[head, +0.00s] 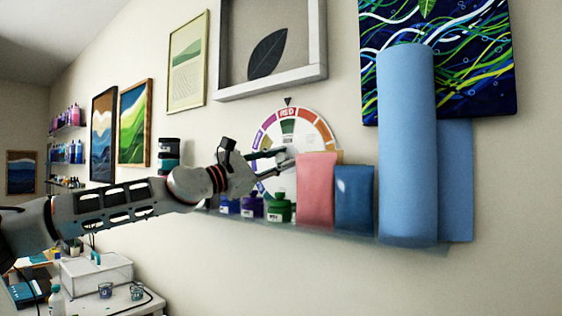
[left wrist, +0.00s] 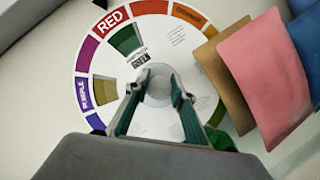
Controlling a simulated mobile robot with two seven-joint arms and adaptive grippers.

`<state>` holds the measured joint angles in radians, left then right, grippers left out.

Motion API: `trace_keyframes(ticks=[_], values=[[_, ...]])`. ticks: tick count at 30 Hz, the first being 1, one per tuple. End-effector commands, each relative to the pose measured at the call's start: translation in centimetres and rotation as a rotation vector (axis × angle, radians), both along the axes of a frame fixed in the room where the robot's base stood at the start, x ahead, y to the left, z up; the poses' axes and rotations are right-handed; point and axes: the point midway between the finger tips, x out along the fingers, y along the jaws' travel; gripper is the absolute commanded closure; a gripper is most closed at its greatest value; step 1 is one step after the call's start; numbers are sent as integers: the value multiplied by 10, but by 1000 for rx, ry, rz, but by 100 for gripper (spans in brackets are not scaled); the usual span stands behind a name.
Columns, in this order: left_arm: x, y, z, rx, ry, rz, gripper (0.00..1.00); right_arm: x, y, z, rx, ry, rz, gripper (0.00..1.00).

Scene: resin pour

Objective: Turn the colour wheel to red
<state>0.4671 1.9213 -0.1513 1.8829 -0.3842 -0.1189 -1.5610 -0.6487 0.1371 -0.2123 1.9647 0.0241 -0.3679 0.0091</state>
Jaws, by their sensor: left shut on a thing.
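The colour wheel (head: 309,133) is mounted on the wall above the shelf, and it fills much of the left wrist view (left wrist: 180,55). Its red segment (head: 287,113), lettered RED, is at the top, directly under a black pointer (head: 288,101). The red segment also shows at upper left in the left wrist view (left wrist: 112,19). My left gripper (head: 284,157) reaches in from the left and is shut on the pale round hub (left wrist: 158,86) at the wheel's middle. The gripper hides part of the wheel's lower half. My right gripper is not in view.
The shelf (head: 340,234) below holds small paint jars (head: 280,208), a pink pouch (head: 317,190), a blue pouch (head: 354,195) and a tall blue roll (head: 407,145). The pink pouch stands close to the wheel's right side. A framed leaf picture (head: 312,84) hangs above.

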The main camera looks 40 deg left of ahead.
Motion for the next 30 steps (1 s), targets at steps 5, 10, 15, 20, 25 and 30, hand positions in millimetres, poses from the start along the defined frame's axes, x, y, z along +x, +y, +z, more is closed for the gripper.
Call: trace_keyframes(ticks=[5, 10, 15, 20, 25, 30], values=[[0, 0, -1, 32, 3, 0, 100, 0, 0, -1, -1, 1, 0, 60], [0, 0, 0, 40, 5, 0, 100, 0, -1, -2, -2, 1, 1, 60], [0, 0, 0, 40, 4, -1, 100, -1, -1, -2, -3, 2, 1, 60], [0, 0, 0, 39, 4, -1, 61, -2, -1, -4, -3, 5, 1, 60], [0, 0, 0, 39, 4, -1, 59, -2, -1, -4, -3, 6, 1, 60], [0, 0, 0, 39, 3, 0, 59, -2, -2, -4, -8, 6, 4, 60]])
